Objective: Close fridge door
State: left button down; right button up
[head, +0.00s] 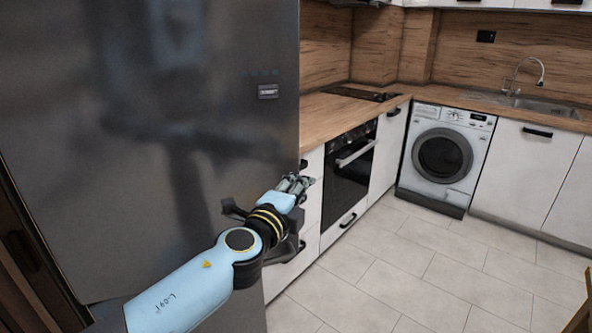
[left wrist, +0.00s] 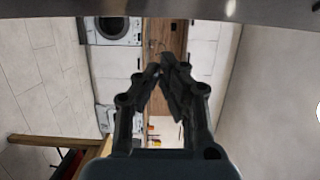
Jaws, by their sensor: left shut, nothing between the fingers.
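The fridge is a tall dark grey, glossy unit filling the left of the head view, and its broad door (head: 215,130) carries a small display at the upper right. I cannot tell whether the door is fully shut or slightly ajar. My left gripper (head: 298,183) is in front of the door's right edge in the head view, shut and empty. Whether it touches the door cannot be told. The left wrist view shows its fingers (left wrist: 165,66) drawn together with nothing between them. My right gripper is not in view.
Right of the fridge stand an oven (head: 348,172), a wooden worktop (head: 335,108), a washing machine (head: 445,155) and white cabinets (head: 525,180) under a sink. The tiled floor (head: 420,270) is open in front. A wooden piece of furniture (head: 580,318) shows at the lower right edge.

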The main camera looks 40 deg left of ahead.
pick_arm(q)
jog(key=w+a, duration=0.3)
jog(key=shift+w+a, duration=0.2)
jog(key=shift+a, duration=0.05)
jog(key=w+a+n+g+y+b, duration=0.2)
jog(key=w+a+b, duration=0.4)
jog(key=a, duration=0.6)
jog(key=w+a+n+g+y+b, duration=0.2)
jog(key=w+a+n+y+b, duration=0.2)
jog(key=a, duration=0.8)
jog(key=w+y+b, duration=0.2)
jog(key=shift+a+y, duration=0.3)
jog(key=shift+a, duration=0.05)
